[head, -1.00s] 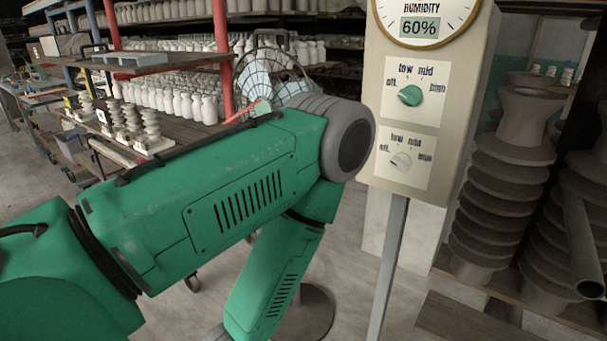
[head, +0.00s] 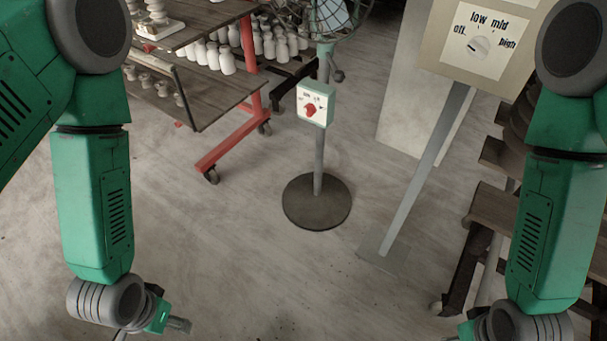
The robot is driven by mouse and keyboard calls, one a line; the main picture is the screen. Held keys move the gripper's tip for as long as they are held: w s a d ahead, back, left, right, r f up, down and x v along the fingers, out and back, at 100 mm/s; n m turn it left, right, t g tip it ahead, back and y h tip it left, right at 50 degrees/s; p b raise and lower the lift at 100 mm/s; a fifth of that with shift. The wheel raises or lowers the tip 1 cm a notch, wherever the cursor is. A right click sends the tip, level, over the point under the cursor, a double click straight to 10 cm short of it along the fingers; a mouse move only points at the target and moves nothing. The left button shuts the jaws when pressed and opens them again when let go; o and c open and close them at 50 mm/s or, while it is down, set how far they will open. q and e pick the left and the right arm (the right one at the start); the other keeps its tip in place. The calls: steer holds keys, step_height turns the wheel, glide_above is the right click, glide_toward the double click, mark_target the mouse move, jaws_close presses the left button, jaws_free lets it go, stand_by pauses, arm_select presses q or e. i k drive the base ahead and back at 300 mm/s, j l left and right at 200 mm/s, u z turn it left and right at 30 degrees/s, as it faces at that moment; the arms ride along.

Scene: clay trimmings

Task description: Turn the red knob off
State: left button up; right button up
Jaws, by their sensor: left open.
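The red knob (head: 311,109) is on the white face of a small green control box (head: 316,104) on the pole of a standing fan. The marks around it are too small to read, so I cannot tell its setting. My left gripper (head: 178,326) is at the bottom left, open, low and well apart from the knob. Only a little of my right gripper (head: 466,331) shows at the bottom edge, also far from the knob; its fingers are cut off or hidden.
The fan's round base (head: 316,203) stands on open floor. A red-framed rack (head: 225,150) with pottery stands at the left, and wooden shelving (head: 492,212) at the right.

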mark_target(310, 109)
steer(key=i+j+z, duration=0.45)
steer(key=j+z, duration=0.25)
steer(key=j, duration=0.15)
steer(key=i+j+z, duration=0.1)
steer(key=j+z, duration=0.15)
steer(key=j, duration=0.1)
